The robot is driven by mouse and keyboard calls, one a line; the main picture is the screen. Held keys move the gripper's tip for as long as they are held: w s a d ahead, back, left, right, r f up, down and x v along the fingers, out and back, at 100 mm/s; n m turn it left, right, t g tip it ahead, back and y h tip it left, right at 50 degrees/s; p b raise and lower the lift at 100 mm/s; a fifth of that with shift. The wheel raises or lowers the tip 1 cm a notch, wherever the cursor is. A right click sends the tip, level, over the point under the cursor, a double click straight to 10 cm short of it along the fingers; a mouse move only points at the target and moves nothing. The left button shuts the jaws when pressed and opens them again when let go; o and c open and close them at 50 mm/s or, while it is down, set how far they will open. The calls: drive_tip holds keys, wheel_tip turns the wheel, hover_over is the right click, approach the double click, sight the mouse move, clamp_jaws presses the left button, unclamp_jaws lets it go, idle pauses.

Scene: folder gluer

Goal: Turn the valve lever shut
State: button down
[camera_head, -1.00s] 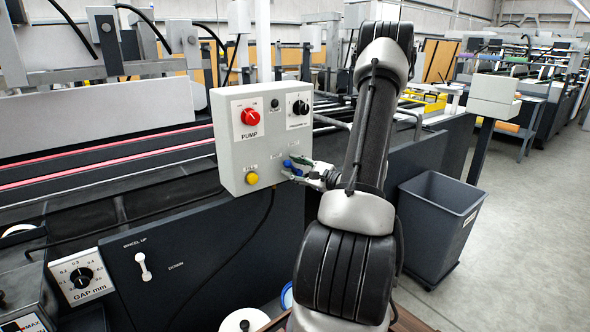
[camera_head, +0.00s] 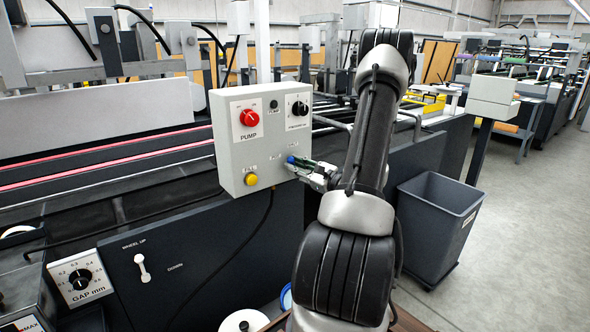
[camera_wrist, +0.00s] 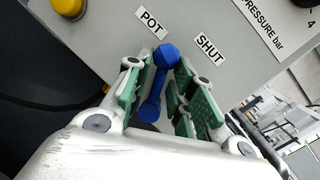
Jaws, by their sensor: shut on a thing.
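The blue valve lever (camera_wrist: 153,95) is on the front of the grey control box (camera_head: 232,160), at its lower right. In the wrist view it runs from a thick hub near the POT and SHUT labels down between my fingers. My gripper (camera_wrist: 164,80) has its green-padded fingers on both sides of the lever and is shut on it. In the head view my gripper (camera_head: 304,165) reaches the box from the right and hides most of the lever. The SHUT label (camera_wrist: 209,47) lies right of the hub, the POT label (camera_wrist: 151,22) above left.
The box also carries a red pump knob (camera_head: 249,118), a black pressure dial (camera_head: 299,108) and a yellow button (camera_head: 251,179). A grey bin (camera_head: 437,215) stands on the floor at the right. Open floor lies beyond it.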

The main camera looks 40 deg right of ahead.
drive_tip(key=m, duration=0.2)
drive_tip(key=d+m+t, duration=0.1)
drive_tip(key=m, duration=0.1)
drive_tip(key=m+h, duration=0.1)
drive_tip(key=m, duration=0.1)
drive_tip(key=shift+d+r, duration=0.15)
drive_tip(key=shift+d, duration=0.25)
drive_tip(key=c, duration=1.2)
unclamp_jaws()
drive_tip(key=shift+c, duration=0.2)
drive_tip(key=v, duration=1.2)
drive_tip(key=shift+f, duration=0.25)
